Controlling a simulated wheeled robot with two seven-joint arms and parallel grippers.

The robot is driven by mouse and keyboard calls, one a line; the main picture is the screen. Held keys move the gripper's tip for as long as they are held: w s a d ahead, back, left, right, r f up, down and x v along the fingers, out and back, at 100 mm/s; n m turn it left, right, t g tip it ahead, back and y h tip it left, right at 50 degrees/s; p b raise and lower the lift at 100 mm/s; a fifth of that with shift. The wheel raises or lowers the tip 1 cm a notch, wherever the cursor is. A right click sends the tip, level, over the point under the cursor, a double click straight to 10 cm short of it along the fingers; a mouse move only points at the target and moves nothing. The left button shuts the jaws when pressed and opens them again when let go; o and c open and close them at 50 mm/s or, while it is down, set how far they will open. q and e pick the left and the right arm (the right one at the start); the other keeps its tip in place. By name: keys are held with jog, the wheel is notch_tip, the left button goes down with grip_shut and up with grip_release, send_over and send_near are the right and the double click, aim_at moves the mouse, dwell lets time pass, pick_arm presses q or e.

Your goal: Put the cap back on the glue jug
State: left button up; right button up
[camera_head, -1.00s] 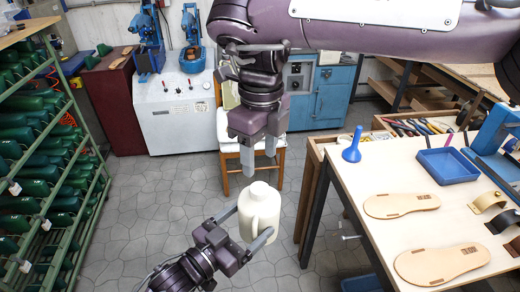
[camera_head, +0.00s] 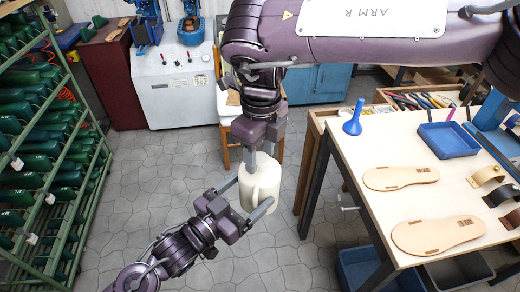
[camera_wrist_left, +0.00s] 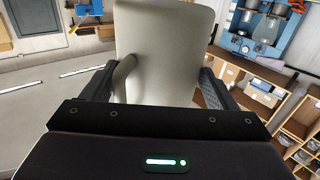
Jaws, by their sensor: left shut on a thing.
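The cream-white glue jug (camera_head: 262,190) is held upright over the floor, left of the workbench, and fills the middle of the left wrist view (camera_wrist_left: 165,45). My left gripper (camera_head: 244,199) is shut on the jug body, one finger on each side. My right gripper (camera_head: 260,158) points straight down from above, its fingertips at the jug's top. The fingers cover the jug's mouth and cap, so I cannot tell whether they grip the cap or stand around it.
The workbench (camera_head: 372,205) on the right carries a blue funnel (camera_head: 353,118), a blue tray (camera_head: 448,139) and sandal soles (camera_head: 438,235). A green shelf rack (camera_head: 80,165) stands at left. A chair (camera_head: 228,112) is behind my right gripper. Floor between is clear.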

jog(key=c, duration=0.8)
jog(key=shift+o, duration=0.2)
jog(key=m, duration=0.8)
jog(key=shift+m, duration=0.4)
jog(key=m, duration=0.6)
jog(key=shift+m, duration=0.3)
jog(key=m, duration=0.5)
jog(key=shift+m, duration=0.4)
jog(key=o, duration=1.1)
